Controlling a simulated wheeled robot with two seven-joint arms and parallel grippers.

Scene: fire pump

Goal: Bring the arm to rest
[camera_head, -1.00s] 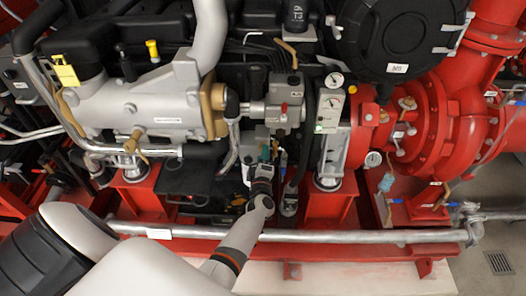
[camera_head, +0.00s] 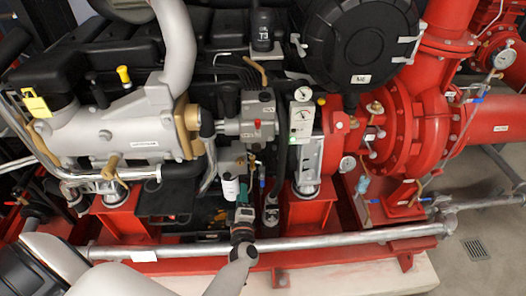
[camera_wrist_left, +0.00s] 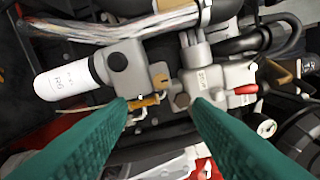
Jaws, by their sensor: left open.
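My left arm comes in from the lower left in the head view. My right gripper is not seen.
A long grey pipe rail (camera_head: 340,239) runs along the front of the red base. A red pump casing (camera_head: 412,130) stands at right, a round black housing (camera_head: 360,45) above. The floor (camera_head: 490,225) at right is clear around a drain grate (camera_head: 476,249).

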